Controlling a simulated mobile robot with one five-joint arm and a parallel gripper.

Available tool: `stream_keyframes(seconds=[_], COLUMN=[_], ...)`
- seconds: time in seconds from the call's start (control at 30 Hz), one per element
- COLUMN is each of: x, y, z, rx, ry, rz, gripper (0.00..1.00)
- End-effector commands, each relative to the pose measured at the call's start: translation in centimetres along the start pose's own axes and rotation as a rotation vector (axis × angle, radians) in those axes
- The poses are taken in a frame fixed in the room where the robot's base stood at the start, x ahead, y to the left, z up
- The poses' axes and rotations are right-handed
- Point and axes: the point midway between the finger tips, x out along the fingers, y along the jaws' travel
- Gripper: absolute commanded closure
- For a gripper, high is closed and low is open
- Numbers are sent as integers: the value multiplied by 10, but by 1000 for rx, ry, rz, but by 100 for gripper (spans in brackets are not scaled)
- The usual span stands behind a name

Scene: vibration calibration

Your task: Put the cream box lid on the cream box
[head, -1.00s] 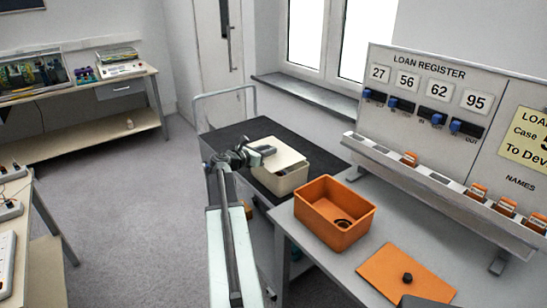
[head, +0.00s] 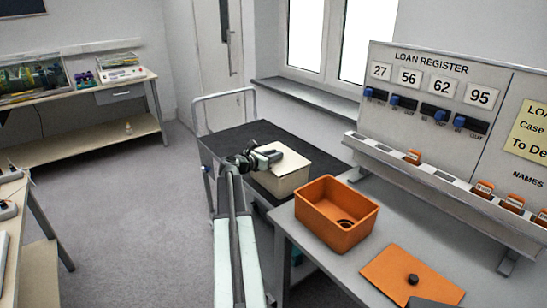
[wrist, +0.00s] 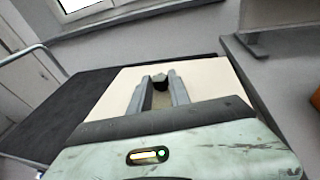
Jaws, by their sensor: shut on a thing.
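The cream box (head: 286,184) stands on the black top of a trolley. The cream box lid (head: 291,160) lies over the box opening, roughly in line with its walls. I cannot tell whether it is fully seated. My gripper (head: 273,157) is at the lid's left part, above it. In the wrist view my gripper (wrist: 160,84) is shut on the lid's dark knob, between the two fingers, with the pale lid (wrist: 208,76) spread beneath. The box itself is hidden by the lid there.
The trolley (head: 232,138) has free black surface behind and left of the box. An orange open box (head: 322,226) and its orange lid (head: 396,270) are on the grey bench to the right. The loan register board (head: 425,120) stands behind them.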

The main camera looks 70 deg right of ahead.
Motion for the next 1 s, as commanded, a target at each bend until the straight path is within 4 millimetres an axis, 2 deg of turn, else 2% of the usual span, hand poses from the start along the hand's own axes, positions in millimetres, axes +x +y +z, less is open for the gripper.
stream_keyframes(seconds=[0.23, 0.27, 0.33, 0.63, 0.77, 1.0], x=[2, 2, 1, 1, -2, -63], y=[0, 0, 0, 1, 1, -1], z=[-10, -9, -8, -7, 6, 4], rx=[0, 0, 0, 0, 0, -2], ry=[0, 0, 0, 0, 0, 0], rz=[1, 1, 1, 1, 1, 5], gripper=[100, 74, 55, 55, 55, 55])
